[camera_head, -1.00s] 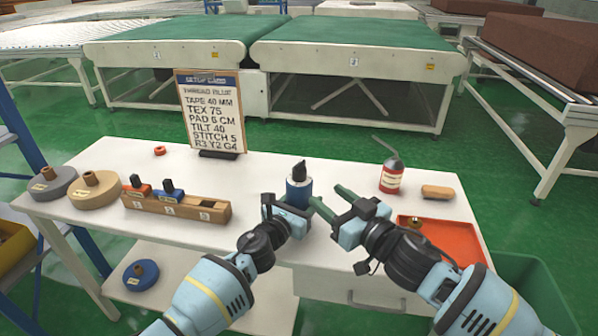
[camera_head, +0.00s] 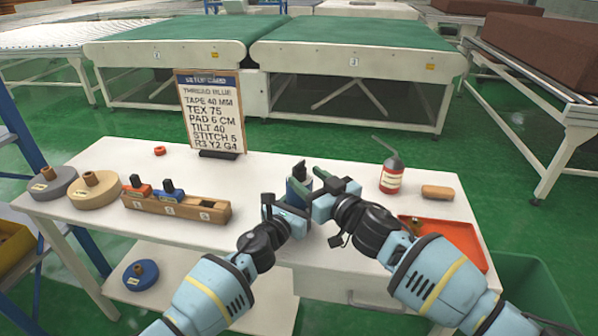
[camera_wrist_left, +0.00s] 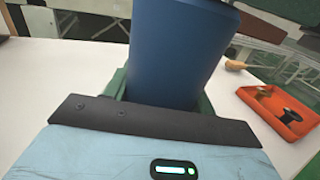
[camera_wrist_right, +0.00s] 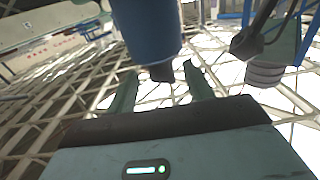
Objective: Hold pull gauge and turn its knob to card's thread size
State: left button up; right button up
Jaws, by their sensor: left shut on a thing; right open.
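The pull gauge is a blue cylinder with a black knob (camera_head: 300,169) on top. My right gripper (camera_head: 308,183) is open beside the top of the gauge. In the right wrist view the knob (camera_wrist_right: 162,72) lies between the tips of its spread fingers, with no clear contact. The knob's scale is not readable. The setup card (camera_head: 212,115) stands at the back and reads "TEX 75" and "THREAD BLUE".
On the white table (camera_head: 270,172) are a wooden block (camera_head: 178,207) with coloured pieces, two spools (camera_head: 95,190) at the left, a red ring (camera_head: 160,150), a red oil can (camera_head: 391,175), a wooden-coloured piece (camera_head: 437,192) and an orange tray (camera_head: 455,240). The table's middle back is clear.

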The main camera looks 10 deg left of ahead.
aim_at(302, 177)
jog(key=shift+x, duration=2)
jog(key=shift+c, duration=0.4)
jog(key=shift+a, duration=0.1)
jog(key=c, duration=0.8)
jog(key=shift+s+a+m+t+h, duration=0.15)
jog(key=shift+m+t+h, duration=0.45)
jog(key=shift+t+h, duration=0.1)
